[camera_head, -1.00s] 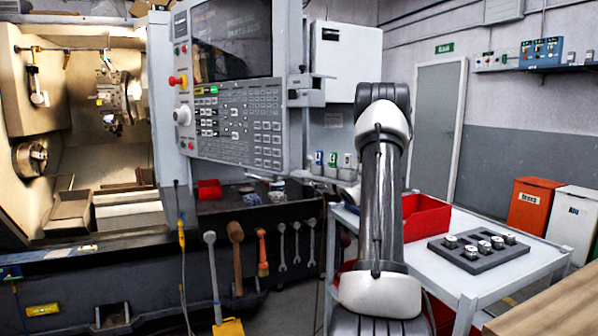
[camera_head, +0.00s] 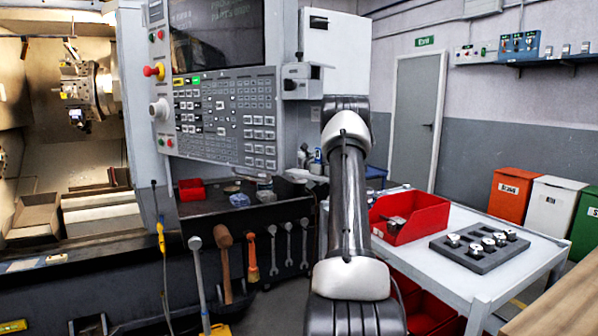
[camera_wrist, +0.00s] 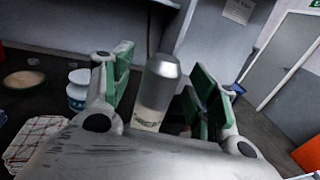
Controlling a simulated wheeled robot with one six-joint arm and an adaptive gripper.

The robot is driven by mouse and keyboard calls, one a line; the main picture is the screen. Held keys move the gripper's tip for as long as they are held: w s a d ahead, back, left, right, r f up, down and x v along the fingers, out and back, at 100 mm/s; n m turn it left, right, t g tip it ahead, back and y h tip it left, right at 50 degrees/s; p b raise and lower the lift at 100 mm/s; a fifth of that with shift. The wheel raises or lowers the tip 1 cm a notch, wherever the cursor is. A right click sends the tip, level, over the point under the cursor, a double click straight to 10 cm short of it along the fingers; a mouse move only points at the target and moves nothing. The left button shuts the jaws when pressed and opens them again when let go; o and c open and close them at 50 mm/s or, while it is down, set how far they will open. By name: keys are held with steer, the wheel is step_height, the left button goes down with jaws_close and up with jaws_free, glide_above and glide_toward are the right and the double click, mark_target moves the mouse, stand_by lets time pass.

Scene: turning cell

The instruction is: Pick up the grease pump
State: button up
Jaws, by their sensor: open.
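In the wrist view an upright cylinder (camera_wrist: 158,92) with a rounded grey top and a pale, lettered lower part shows between the green finger pads of my gripper (camera_wrist: 160,85). It may be the grease pump, but I cannot tell for sure. My gripper is open, with a pad on each side of the cylinder; contact is not clear. The cylinder's foot is hidden by my gripper's body. In the head view my arm covers most of that area, and I cannot make out the gripper there.
In the head view a cart (camera_head: 470,289) at right carries a red bin (camera_head: 421,226) and a dark tray of small parts (camera_head: 480,262). The machine's control panel (camera_head: 222,118) rises at left.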

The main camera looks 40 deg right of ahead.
steer(key=shift+w+d, duration=0.2)
steer(key=shift+w, duration=0.2)
steer(key=shift+c, duration=0.3)
jaws_close()
steer(key=shift+r, duration=0.1)
